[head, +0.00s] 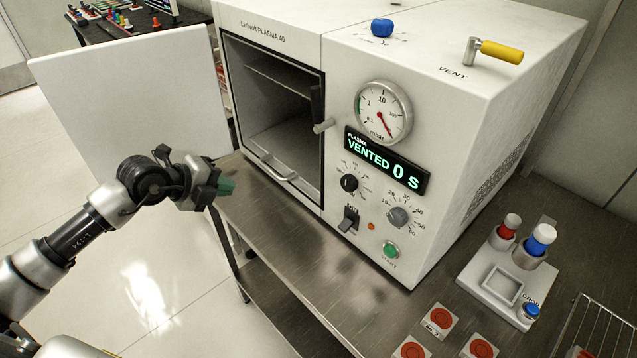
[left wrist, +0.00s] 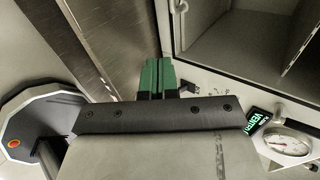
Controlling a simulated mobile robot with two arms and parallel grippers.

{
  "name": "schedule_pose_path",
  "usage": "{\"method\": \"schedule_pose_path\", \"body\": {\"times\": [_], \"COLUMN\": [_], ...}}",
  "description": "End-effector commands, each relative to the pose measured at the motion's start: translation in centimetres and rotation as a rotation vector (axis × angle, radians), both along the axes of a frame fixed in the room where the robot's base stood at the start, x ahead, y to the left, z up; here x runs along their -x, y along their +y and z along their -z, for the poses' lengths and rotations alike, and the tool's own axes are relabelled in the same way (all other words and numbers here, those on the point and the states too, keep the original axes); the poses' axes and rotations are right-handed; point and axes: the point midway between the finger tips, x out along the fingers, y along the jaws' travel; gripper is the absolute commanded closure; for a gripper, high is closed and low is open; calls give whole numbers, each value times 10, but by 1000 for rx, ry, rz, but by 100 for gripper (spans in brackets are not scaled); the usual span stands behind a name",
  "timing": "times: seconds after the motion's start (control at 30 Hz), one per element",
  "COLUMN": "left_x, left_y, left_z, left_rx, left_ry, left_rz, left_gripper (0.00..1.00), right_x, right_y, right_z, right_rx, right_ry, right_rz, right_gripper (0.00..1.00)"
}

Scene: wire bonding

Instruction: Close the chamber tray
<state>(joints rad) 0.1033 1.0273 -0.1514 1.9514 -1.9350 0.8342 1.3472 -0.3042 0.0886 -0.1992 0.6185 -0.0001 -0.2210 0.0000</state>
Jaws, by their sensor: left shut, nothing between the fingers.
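The plasma chamber (head: 262,40) stands open, with its white door (head: 130,100) swung out to the left. The chamber tray (head: 290,140) is a grey flat surface low inside the opening. Its bar handle (head: 279,172) sits at the lower front edge; I cannot tell exactly how far in the tray is. My left gripper (head: 226,187) has green fingertips, shut and empty, in front of the opening, left of and slightly below the handle, apart from it. The fingers also show in the left wrist view (left wrist: 157,78), with the open chamber at upper right. My right gripper is not in view.
The chamber stands on a metal bench (head: 290,235). The display (head: 386,160) reads VENTED 0 S. A white holder (head: 490,272) with red and blue capped bottles and several red discs lie at the right. A wire rack (head: 600,325) is at the lower right.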

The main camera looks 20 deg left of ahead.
Motion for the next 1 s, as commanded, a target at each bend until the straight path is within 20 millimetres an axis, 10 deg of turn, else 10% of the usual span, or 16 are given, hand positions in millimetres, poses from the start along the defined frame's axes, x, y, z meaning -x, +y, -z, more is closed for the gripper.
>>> {"method": "schedule_pose_path", "body": {"times": [1.0], "left_x": [-99], "left_y": [-53], "left_z": [65], "left_rx": [17], "left_ry": [22], "left_rz": [-38], "left_gripper": [100], "right_x": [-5], "right_y": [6], "right_z": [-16], "right_rx": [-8], "right_ry": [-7], "right_rz": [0], "right_gripper": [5]}}
